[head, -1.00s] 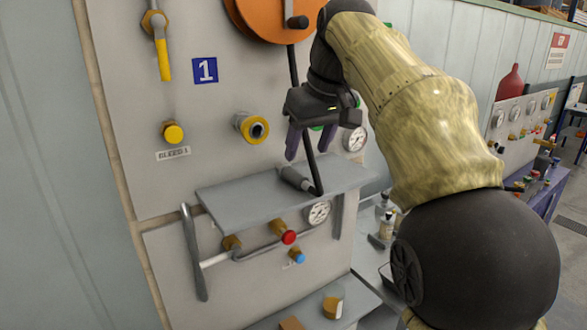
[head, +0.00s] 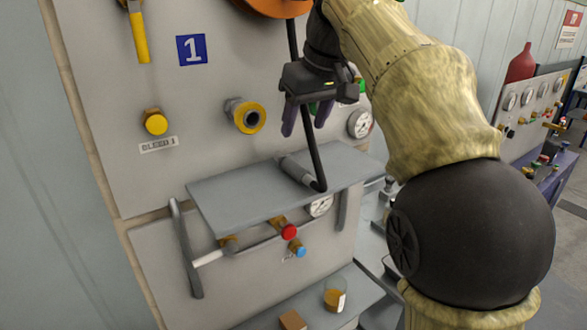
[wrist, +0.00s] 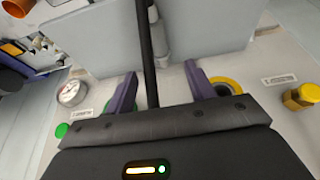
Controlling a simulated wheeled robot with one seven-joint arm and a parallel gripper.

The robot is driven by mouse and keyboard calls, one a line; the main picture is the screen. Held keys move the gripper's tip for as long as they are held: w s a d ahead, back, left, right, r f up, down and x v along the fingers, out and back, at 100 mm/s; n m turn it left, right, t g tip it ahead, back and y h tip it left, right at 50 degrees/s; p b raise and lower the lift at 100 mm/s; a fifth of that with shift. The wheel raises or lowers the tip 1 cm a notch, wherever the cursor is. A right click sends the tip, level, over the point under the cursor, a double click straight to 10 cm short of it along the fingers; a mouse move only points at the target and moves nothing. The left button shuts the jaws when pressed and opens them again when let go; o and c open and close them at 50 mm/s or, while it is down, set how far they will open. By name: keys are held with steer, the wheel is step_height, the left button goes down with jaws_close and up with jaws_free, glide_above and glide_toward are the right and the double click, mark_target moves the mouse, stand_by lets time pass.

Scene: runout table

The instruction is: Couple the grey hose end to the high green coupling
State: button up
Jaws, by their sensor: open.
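The grey hose end (head: 297,171) lies on the grey shelf, joined to a black hose (head: 314,150) that comes down from above. It also shows in the wrist view (wrist: 161,38). My gripper (head: 306,128) is open above the shelf, in front of the panel. In the wrist view the hose runs between my spread fingers (wrist: 160,78); I cannot tell whether it touches them. A green ring (wrist: 83,113) shows beside one finger, probably the high green coupling, mostly hidden by my gripper. Green also shows at my gripper's right in the head view (head: 361,86).
A yellow-ringed coupling (head: 247,116) and a yellow bleed knob (head: 154,122) are left of my gripper. A gauge (head: 360,124) is to the right. The shelf (head: 235,200) juts out below, with red and blue knobs under it. An orange reel (head: 275,6) hangs above.

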glide_above(295, 163)
steer(key=s, duration=0.1)
steer(key=f, duration=0.5)
steer(key=shift+s+d, duration=0.15)
steer(key=shift+d, duration=0.2)
steer(key=shift+f, duration=0.1)
steer(key=x, duration=0.1)
steer(key=p+x, duration=0.1)
steer(key=x, duration=0.2)
steer(key=shift+s+d+f, duration=0.2)
steer(key=shift+f, duration=0.1)
steer(key=shift+w+a+f, duration=0.1)
steer(key=shift+w+f, duration=0.1)
steer(key=shift+f, duration=0.1)
jaws_close()
